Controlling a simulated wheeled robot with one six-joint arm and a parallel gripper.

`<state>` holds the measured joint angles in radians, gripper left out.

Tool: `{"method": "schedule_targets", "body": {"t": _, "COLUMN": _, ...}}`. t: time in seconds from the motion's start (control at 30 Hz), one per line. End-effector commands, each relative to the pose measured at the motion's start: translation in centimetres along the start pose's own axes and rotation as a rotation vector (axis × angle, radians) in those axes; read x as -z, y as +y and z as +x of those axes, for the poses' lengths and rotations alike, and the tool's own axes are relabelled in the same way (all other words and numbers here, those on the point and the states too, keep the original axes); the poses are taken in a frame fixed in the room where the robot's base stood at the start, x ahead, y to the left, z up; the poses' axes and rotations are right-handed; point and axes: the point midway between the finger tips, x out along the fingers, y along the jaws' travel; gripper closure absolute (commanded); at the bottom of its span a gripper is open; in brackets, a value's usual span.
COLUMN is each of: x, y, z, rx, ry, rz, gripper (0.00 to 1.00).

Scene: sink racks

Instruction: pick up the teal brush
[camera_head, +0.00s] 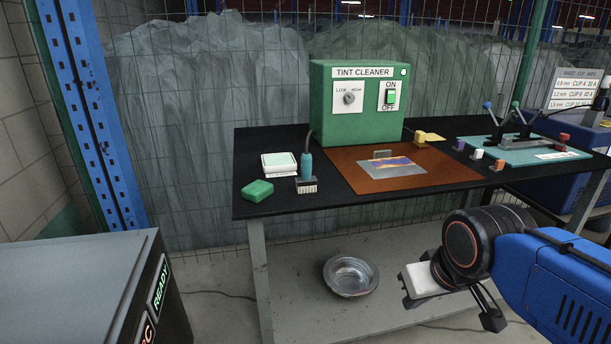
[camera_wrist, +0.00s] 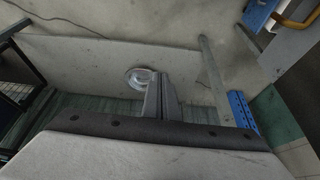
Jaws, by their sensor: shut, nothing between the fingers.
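The teal brush (camera_head: 306,166) stands upright on the black tabletop, teal handle up, its wide pale bristle head on the table. A dark cord seems to rise behind its handle to the green machine. My gripper shows in the wrist view (camera_wrist: 161,96) with its two fingers together and nothing between them. In the head view my gripper's pale body is at the lower right, in front of the table and below its top, well right of the brush and apart from it. Its fingertips are hard to make out there. The brush does not show in the wrist view.
A green block (camera_head: 257,191) and a pale pad stack (camera_head: 279,164) lie left of the brush. The green tint cleaner (camera_head: 355,105) stands behind, a brown mat (camera_head: 445,170) to the right. A metal bowl (camera_head: 350,276) sits on the lower shelf.

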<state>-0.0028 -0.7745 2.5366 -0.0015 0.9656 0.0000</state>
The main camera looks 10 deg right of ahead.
Motion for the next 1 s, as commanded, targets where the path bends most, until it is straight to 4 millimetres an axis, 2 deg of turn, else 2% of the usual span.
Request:
{"method": "schedule_targets", "body": {"t": 0.3, "x": 0.0, "y": 0.0, "z": 0.0, "rx": 0.000, "ry": 0.000, "rz": 0.000, "gripper": 1.00}}
{"method": "schedule_targets", "body": {"t": 0.33, "x": 0.0, "y": 0.0, "z": 0.0, "rx": 0.000, "ry": 0.000, "rz": 0.000, "gripper": 0.98}}
{"method": "schedule_targets", "body": {"t": 0.5, "x": 1.1, "y": -0.2, "z": -0.7, "rx": 0.003, "ry": -0.009, "rz": -0.034, "gripper": 0.57}}
{"method": "schedule_targets", "body": {"t": 0.53, "x": 1.6, "y": -0.2, "z": -1.0, "rx": 0.005, "ry": -0.015, "rz": -0.051, "gripper": 0.57}}
{"method": "schedule_targets", "body": {"t": 0.67, "x": 5.2, "y": -0.8, "z": -3.1, "rx": 0.015, "ry": -0.043, "rz": -0.167, "gripper": 0.57}}
{"method": "schedule_targets", "body": {"t": 1.0, "x": 16.6, "y": -3.5, "z": -8.9, "rx": 0.069, "ry": -0.136, "rz": -0.563, "gripper": 0.57}}
